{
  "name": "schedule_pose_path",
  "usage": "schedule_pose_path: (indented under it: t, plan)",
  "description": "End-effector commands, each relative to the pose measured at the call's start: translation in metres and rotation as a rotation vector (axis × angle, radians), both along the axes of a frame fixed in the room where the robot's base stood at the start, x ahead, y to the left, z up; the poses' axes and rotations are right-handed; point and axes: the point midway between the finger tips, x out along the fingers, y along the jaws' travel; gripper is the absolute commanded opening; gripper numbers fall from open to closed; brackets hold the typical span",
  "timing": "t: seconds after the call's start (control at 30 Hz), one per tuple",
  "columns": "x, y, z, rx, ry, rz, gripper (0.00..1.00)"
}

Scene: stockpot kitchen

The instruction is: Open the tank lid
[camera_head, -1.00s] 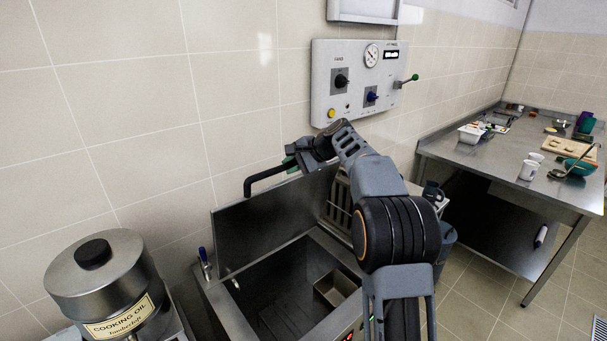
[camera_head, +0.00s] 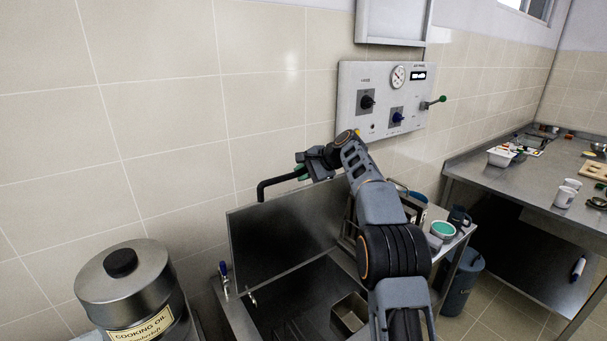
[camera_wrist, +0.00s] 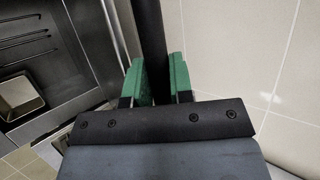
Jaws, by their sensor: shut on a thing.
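The tank lid (camera_head: 285,235) is a flat steel panel standing raised at the back of the open tank (camera_head: 290,305). Its black bar handle (camera_head: 275,186) rises above the lid's top edge. My gripper (camera_head: 304,170) is at the right part of that handle, in front of the tiled wall. In the wrist view the green fingertips of my gripper (camera_wrist: 158,80) are shut on the black handle (camera_wrist: 151,40), one finger on each side. The tank's inside also shows in the wrist view, with a small metal box (camera_wrist: 18,98) in it.
A cooking oil canister (camera_head: 135,290) stands at the left front. A control panel (camera_head: 385,100) hangs on the wall behind my arm. A small side table with cups (camera_head: 442,230) is at the right, and a steel worktable (camera_head: 500,185) stands beyond.

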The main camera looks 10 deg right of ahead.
Motion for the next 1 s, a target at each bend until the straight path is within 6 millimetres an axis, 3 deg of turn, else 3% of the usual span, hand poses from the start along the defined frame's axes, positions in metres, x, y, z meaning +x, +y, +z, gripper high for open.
schedule_pose_path:
  t: [0.1,0.13,0.37,0.73,1.0]
  plan:
    - [0.0,0.0,-0.002,0.0,0.003,0.003,0.0]
    - [0.0,0.0,-0.001,0.0,0.003,0.003,0.23]
    - [0.0,-0.001,-0.001,0.0,0.002,0.001,0.45]
    - [-0.004,-0.007,0.003,-0.001,0.001,-0.001,0.46]
    - [-0.027,-0.038,0.032,-0.002,-0.002,-0.003,0.46]
